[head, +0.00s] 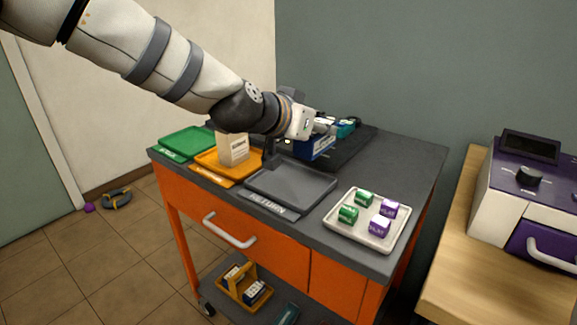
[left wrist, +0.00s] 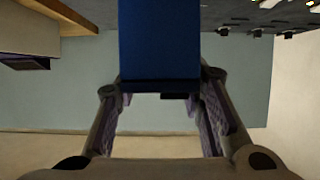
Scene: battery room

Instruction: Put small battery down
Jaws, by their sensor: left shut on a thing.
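My left gripper (head: 322,130) is shut on a blue battery (head: 318,148), above the back part of the grey cart top. In the left wrist view, the blue battery (left wrist: 160,40) fills the space between the two fingers (left wrist: 160,92). Part of the battery is hidden by the gripper in the head view, and I cannot tell whether it touches the surface below. A grey tray (head: 262,193) with a lettered front edge lies empty in front of it. An orange tray (head: 207,164) holds a beige box (head: 233,149). My right gripper is not in view.
A green tray (head: 187,141) lies at the cart's left. A white tray (head: 341,226) with several green and purple blocks sits front right. A dark mat (head: 352,150) with small items lies behind. A purple and white machine (head: 520,200) stands on a wooden table.

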